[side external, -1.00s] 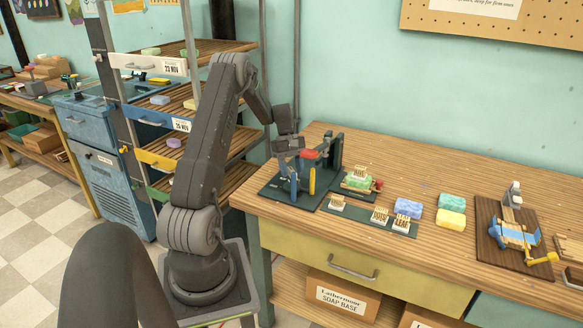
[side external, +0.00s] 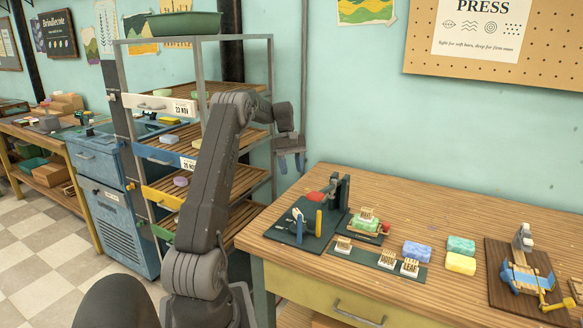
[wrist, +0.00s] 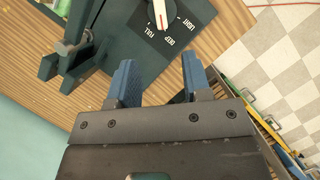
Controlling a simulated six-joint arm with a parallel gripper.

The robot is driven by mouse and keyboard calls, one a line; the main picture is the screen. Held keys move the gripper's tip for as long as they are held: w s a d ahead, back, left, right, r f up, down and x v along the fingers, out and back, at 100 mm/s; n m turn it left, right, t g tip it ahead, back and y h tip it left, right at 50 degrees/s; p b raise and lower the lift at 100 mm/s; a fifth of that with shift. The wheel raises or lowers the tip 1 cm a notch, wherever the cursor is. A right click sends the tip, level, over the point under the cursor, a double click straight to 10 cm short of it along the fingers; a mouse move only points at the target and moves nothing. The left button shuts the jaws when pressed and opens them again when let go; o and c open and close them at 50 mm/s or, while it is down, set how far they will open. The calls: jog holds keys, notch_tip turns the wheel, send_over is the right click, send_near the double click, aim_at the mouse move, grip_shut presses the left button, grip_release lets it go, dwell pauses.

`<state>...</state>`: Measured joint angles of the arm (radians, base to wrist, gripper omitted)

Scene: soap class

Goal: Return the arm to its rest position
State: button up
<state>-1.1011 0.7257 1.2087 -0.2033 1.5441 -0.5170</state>
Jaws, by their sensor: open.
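My gripper (side external: 291,162) is raised in the air beyond the left end of the wooden workbench (side external: 440,216), with its fingers pointing down. It is open and empty. In the wrist view my gripper (wrist: 160,84) shows two blue-padded fingers apart, with nothing between them. Below the fingers there is a dark green press base with a white dial (wrist: 160,14) and the words LIGHT, DEEP and FULL. In the side view the dark green press (side external: 306,222) with a red part stands at the bench's left end, below and to the right of my gripper, apart from it.
A drying rack (side external: 262,100) with slatted shelves stands behind my arm. On the bench are a green soap (side external: 366,214), stamps on a green strip (side external: 375,254), blue (side external: 417,252), teal (side external: 461,245) and yellow (side external: 461,264) blocks, and a blue-clamped wooden device (side external: 519,280).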

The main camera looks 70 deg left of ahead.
dwell(0.4)
jog(key=w+d+r+m+y, duration=0.2)
jog(key=d+r+m, duration=0.25)
jog(key=d, duration=0.75)
jog(key=w+d+r+m+y, duration=0.2)
jog(key=w+d+r+m, duration=0.3)
jog(key=d, duration=0.7)
jog(key=s+d+m+t, duration=0.2)
jog(key=s+d+m, duration=0.2)
jog(key=s+d, duration=0.4)
jog(key=s+d+m+t, duration=0.3)
jog(key=s+d+m, duration=0.2)
jog(key=d, duration=0.8)
jog(key=s, duration=0.3)
jog(key=shift+f, duration=0.3)
jog(key=shift+o, duration=0.3)
jog(key=shift+m, duration=0.25)
